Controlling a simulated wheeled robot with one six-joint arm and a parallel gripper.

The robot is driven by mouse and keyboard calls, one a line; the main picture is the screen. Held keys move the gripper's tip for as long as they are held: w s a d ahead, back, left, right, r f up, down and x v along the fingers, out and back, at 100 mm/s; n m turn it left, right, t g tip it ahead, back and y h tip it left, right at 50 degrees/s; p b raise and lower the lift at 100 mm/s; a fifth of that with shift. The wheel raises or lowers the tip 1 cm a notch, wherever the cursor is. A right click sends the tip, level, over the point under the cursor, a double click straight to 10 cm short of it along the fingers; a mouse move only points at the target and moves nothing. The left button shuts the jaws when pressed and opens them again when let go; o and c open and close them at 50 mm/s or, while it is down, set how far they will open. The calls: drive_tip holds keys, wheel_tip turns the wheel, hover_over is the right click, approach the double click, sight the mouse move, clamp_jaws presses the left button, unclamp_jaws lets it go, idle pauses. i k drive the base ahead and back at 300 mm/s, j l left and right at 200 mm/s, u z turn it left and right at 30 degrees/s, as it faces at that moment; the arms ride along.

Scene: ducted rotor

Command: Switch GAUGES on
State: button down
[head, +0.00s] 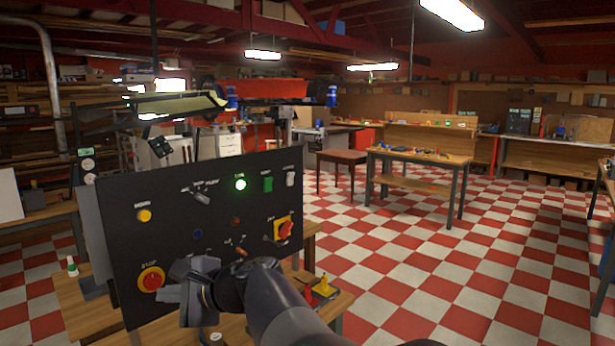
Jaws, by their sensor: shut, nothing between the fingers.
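A black control panel (125,245) stands tilted on a wooden bench at the left. I cannot read for sure which control is labelled GAUGES. Its top row has a yellow button (144,215), a grey lever (201,197), a lit green lamp (240,184), a green switch (268,184) and a pale grey switch (290,179). Below are a dark blue round part (197,234), a red rotary handle on yellow (285,230) and a red STOP button on yellow (151,280). My gripper (168,293) is shut and empty before the panel's lower part, near STOP. My arm hides the panel's lower edge.
Small red and yellow parts (323,286) stand on the bench right of the panel. A wooden table (420,160) stands farther back. The checkered floor (420,260) to the right is clear.

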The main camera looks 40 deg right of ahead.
sight(290, 177)
drive_tip(key=i+l+z, duration=0.3)
drive_tip(key=z, duration=0.2)
drive_tip(key=i+l+z, duration=0.3)
drive_tip(key=z, duration=0.15)
drive_tip(key=i+l, duration=0.15)
drive_tip(key=i, duration=0.3)
drive_tip(key=i+l+z, duration=0.1)
drive_tip(key=i, duration=0.3)
